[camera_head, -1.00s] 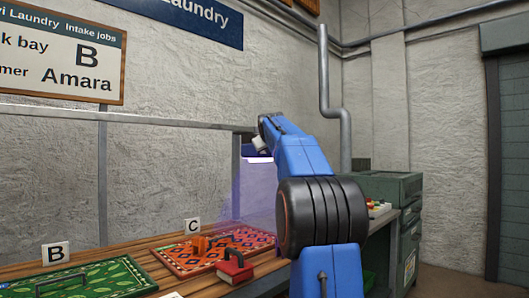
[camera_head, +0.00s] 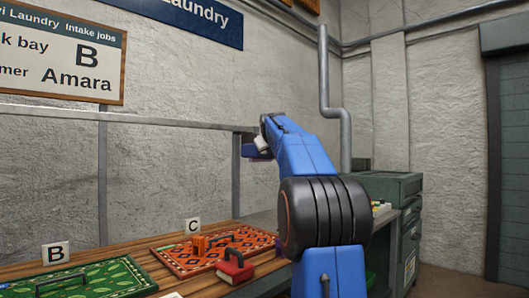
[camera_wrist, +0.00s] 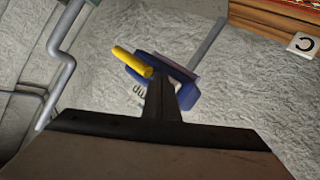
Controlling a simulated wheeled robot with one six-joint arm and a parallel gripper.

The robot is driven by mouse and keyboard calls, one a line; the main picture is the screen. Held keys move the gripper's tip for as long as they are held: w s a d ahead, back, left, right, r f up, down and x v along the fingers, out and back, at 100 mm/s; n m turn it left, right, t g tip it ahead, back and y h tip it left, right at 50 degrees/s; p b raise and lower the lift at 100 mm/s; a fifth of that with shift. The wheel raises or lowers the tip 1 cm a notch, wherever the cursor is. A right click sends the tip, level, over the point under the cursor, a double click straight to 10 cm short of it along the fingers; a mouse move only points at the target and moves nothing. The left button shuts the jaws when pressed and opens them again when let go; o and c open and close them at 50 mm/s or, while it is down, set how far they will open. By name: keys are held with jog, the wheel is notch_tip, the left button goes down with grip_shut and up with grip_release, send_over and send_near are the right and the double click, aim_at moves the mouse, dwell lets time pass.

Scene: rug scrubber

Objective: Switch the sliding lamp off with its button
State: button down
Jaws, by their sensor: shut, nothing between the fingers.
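The sliding lamp (camera_head: 254,152) hangs at the right part of the grey rail (camera_head: 150,121) and gives no light now. In the wrist view the lamp is a blue body (camera_wrist: 186,95) with a yellow bar (camera_wrist: 132,62) sticking out. My gripper (camera_wrist: 162,80) is shut and empty, with its dark fingers right in front of the lamp and hiding part of it. Whether the fingertips touch the lamp cannot be told. In the head view my gripper (camera_head: 262,144) is small and next to the lamp. The button itself is hidden.
Below is a wooden bench with a green rug (camera_head: 105,278) at card B and an orange rug (camera_head: 200,260) at card C (camera_head: 192,226). A red brush (camera_head: 235,266) sits at the orange rug's front edge. A grey pipe (camera_head: 325,100) runs down the wall behind my arm.

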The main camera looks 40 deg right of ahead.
jog(key=shift+s, duration=0.15)
jog(key=s, duration=0.6)
jog(key=shift+d, duration=0.2)
dwell(0.4)
dwell(0.4)
jog(key=s+a+f+g+y, duration=0.15)
jog(key=s+a+f, duration=0.25)
jog(key=a+f, duration=0.45)
jog(key=s+a+f+n+y, duration=0.15)
jog(key=s+a+f, duration=0.35)
jog(key=a, duration=0.7)
jog(key=s+a+f+g+y, duration=0.1)
jog(key=s+a+f+y, duration=0.2)
jog(key=a+f, duration=0.65)
jog(key=s+a+f+g+y, duration=0.1)
jog(key=s+a+f+g, duration=0.1)
jog(key=s+a+f, duration=0.6)
jog(key=s+a+f+g+y, duration=0.2)
jog(key=s+a+f, duration=0.7)
jog(key=s+f, duration=0.8)
notch_tip(320, 180, down, 3)
jog(key=shift+s+f+n, duration=0.2)
jog(key=shift+s+n, duration=0.15)
jog(key=shift+a, duration=0.1)
